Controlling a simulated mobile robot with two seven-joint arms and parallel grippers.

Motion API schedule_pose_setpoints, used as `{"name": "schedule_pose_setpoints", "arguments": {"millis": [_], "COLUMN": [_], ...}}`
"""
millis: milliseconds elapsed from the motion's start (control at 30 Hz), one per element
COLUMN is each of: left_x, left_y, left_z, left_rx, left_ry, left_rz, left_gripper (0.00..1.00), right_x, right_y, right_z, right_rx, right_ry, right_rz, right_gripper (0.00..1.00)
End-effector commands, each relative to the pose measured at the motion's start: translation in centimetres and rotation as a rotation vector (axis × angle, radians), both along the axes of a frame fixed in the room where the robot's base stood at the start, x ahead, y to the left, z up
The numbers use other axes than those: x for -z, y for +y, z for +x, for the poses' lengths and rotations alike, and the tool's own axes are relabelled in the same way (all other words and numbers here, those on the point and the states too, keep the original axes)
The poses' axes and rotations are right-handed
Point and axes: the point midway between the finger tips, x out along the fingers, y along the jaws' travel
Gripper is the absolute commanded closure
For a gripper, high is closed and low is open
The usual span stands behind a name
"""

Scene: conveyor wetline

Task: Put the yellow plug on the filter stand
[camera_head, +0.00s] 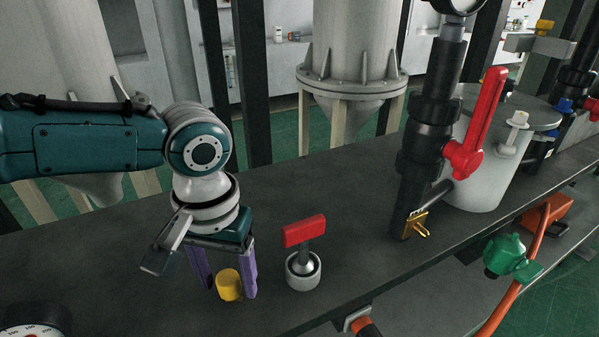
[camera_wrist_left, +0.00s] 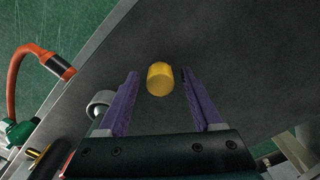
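The yellow plug (camera_head: 229,285) is a short cylinder near the front edge of the dark bench. My left gripper (camera_head: 229,291) is over it, with its purple fingers pointing down on either side. In the left wrist view the plug (camera_wrist_left: 160,78) shows between the tips of the open left gripper (camera_wrist_left: 159,73), with a gap on each side. I cannot tell for sure which thing is the filter stand. My right gripper is not in view.
A red T-handle on a ball in a white cup (camera_head: 303,271) stands close right of the left gripper. A black pipe (camera_head: 419,165) with a red lever and a grey tank (camera_head: 478,185) stand further right. A round gauge (camera_head: 35,322) is at lower left.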

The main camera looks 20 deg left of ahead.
Motion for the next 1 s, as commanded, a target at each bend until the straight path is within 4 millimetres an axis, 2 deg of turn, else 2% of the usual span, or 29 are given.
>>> {"name": "schedule_pose_setpoints", "arguments": {"millis": [267, 367, 733, 900, 1000], "left_x": [0.0, -0.7, -7.7, -9.6, -9.9], "left_y": [0.0, 0.0, 0.0, 0.0, 0.0], "left_z": [0.0, 0.0, 0.1, 0.0, 0.0], "left_rx": [0.0, 0.0, 0.0, 0.0, -0.001], "left_ry": [0.0, 0.0, -0.002, 0.0, 0.0], "left_rz": [0.0, -0.001, -0.001, -0.001, 0.0], "left_gripper": [0.26, 0.26, 0.26, 0.26, 0.26], "right_x": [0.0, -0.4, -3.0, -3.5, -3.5], "right_y": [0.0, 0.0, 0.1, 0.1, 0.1], "right_z": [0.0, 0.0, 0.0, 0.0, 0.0], "right_rx": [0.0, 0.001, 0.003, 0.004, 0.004], "right_ry": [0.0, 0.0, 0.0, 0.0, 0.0], "right_rz": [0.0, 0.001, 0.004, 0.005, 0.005], "right_gripper": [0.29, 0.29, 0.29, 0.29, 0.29]}}
